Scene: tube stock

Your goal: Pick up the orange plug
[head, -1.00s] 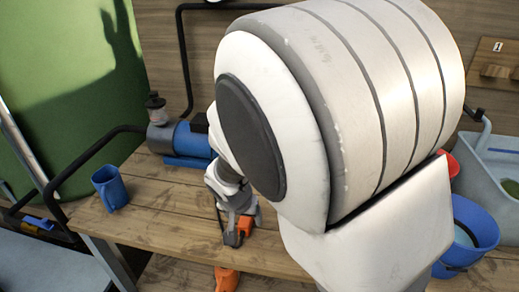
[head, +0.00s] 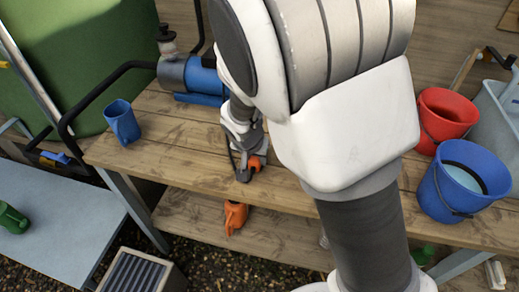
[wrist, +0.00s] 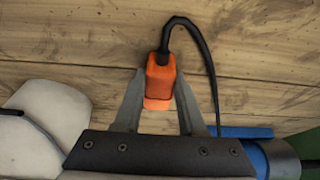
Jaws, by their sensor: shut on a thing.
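The orange plug (wrist: 160,78) with its black cord sits between the two fingers of my gripper (wrist: 158,100) in the wrist view. The fingers are shut on its sides, and the cord loops from its far end down to the right. In the head view my gripper (head: 243,172) is over the front part of the wooden bench, and a bit of the orange plug (head: 255,162) shows beside it. I cannot tell whether the plug touches the bench top.
A blue pump (head: 193,77) stands behind my gripper, with a blue mug (head: 122,122) to the left. A blue bucket (head: 440,195) and red bucket (head: 425,120) stand at right. An orange jug (head: 235,217) is on the lower shelf. The bench (head: 180,150) is clear between mug and gripper.

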